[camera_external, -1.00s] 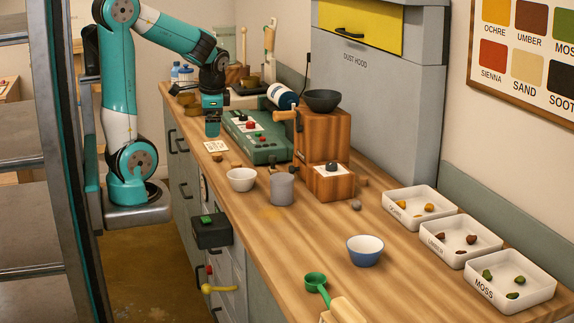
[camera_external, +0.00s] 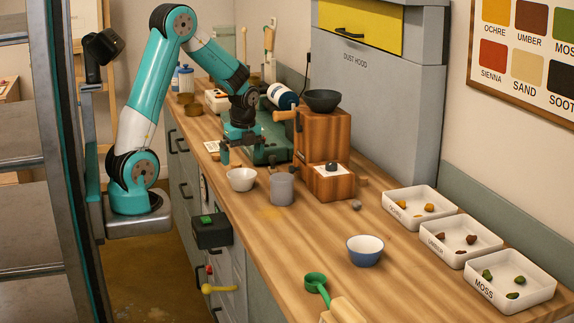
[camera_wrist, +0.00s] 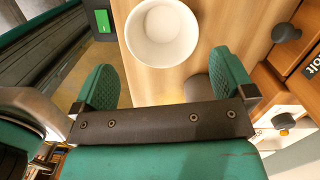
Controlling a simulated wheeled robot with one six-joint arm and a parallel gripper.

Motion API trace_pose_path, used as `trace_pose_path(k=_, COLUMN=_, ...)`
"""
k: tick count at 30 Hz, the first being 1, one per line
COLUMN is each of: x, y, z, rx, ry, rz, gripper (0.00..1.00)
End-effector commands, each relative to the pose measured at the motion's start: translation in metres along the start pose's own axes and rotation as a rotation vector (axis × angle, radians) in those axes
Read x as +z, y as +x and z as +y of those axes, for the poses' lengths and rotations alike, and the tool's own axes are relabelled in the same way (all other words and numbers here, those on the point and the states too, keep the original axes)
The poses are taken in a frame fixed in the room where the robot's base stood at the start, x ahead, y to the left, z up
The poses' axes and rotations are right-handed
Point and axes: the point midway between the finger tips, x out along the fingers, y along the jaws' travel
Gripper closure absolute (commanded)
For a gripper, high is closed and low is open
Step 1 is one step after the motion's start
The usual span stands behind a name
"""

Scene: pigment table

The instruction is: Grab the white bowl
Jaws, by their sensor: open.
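The white bowl (camera_external: 241,180) stands upright on the wooden counter, left of a grey cup (camera_external: 281,189). In the wrist view the white bowl (camera_wrist: 161,33) is at the top middle, beyond my fingertips and apart from them. My gripper (camera_external: 238,155) is just behind and above the bowl in the external view. In the wrist view my gripper (camera_wrist: 163,85) shows two green fingers spread wide with nothing between them. The bowl looks empty.
The grey cup also shows partly behind my right finger in the wrist view. A wooden grinder (camera_external: 322,140) stands to the right. A blue bowl (camera_external: 365,252) and a green scoop (camera_external: 316,285) are nearer the front. The counter between them is mostly clear.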

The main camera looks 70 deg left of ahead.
Motion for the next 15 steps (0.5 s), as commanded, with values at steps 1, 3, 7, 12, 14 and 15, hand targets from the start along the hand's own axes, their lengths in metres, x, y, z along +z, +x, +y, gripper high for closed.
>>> trace_pose_path(k=1, x=0.0, y=0.011, z=0.001, rx=0.005, ry=0.0, rz=0.002, gripper=0.0)
trace_pose_path(k=3, x=0.0, y=0.021, z=0.001, rx=0.004, ry=-0.001, rz=0.001, gripper=0.0)
trace_pose_path(k=7, x=0.0, y=0.031, z=0.0, rx=0.001, ry=-0.001, rz=0.0, gripper=0.0)
trace_pose_path(k=12, x=0.0, y=0.046, z=0.0, rx=0.004, ry=-0.002, rz=0.001, gripper=0.0)
trace_pose_path(k=14, x=0.0, y=0.056, z=-0.001, rx=0.005, ry=-0.002, rz=0.001, gripper=0.0)
trace_pose_path(k=15, x=0.0, y=0.063, z=-0.001, rx=0.005, ry=-0.002, rz=0.001, gripper=0.0)
